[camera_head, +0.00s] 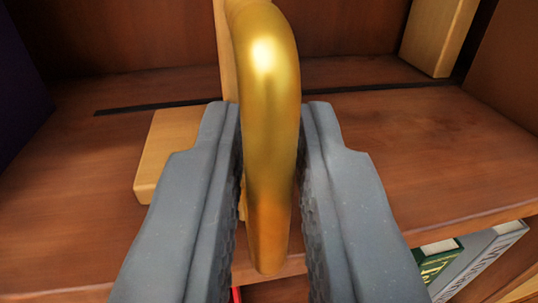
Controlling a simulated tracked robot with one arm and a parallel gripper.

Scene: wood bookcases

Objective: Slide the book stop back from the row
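The book stop has a thick, shiny gold handle (268,120) that rises through the middle of the view. Its pale wood base (165,155) lies on the shelf to the left of the handle. A narrow strip of its pale wood upright shows behind the handle. My gripper (270,108) has one grey finger on each side of the handle, both close against it. It looks shut on the handle. The handle and the fingers hide part of the base and the upright.
The brown shelf (440,140) has a dark slot (160,106) running across it. A pale wood block (438,35) stands at the back right. A dark object (20,90) stands at the far left. Below the front edge, books (480,260) sit on a lower shelf.

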